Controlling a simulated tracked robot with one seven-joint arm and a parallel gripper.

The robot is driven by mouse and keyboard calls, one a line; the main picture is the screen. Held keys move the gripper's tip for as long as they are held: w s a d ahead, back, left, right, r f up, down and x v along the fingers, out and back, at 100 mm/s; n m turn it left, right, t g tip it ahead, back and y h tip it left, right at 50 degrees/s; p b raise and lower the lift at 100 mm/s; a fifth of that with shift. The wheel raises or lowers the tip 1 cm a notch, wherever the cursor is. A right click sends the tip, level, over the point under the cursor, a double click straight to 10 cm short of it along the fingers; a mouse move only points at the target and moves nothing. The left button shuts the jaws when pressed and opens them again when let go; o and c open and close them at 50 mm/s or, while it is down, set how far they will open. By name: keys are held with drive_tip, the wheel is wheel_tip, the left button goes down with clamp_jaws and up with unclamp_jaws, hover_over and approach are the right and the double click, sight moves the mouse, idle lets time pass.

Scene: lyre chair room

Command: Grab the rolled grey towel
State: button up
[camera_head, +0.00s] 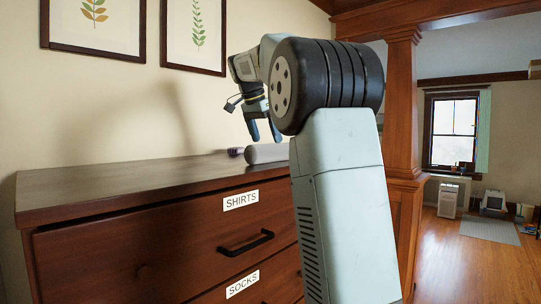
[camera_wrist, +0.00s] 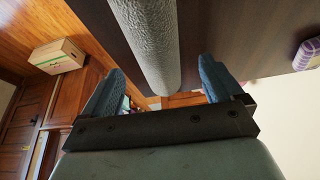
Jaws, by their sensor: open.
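The rolled grey towel (camera_head: 267,154) lies on top of the dark wooden dresser (camera_head: 110,178), near its right end and partly hidden behind my arm. In the wrist view the towel (camera_wrist: 150,40) runs from the top edge down to between my fingers, with its rounded end near them. My gripper (camera_head: 264,136) is open and points down over the towel. In the wrist view my gripper's (camera_wrist: 158,85) two blue fingers stand on either side of the towel's line, with gaps on both sides. I cannot tell the exact height of the fingertips over it.
A small purple and white item (camera_head: 236,152) lies left of the towel; it also shows in the wrist view (camera_wrist: 307,54). The dresser top's left part is bare. Two framed pictures (camera_head: 195,35) hang behind. A cardboard box (camera_wrist: 57,56) shows in the wrist view.

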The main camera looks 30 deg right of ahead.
sight(272, 151)
drive_tip(key=shift+x, duration=3.2)
drive_tip(key=shift+d+r, duration=0.1)
drive_tip(key=shift+d, duration=0.05)
drive_tip(key=c, duration=1.2)
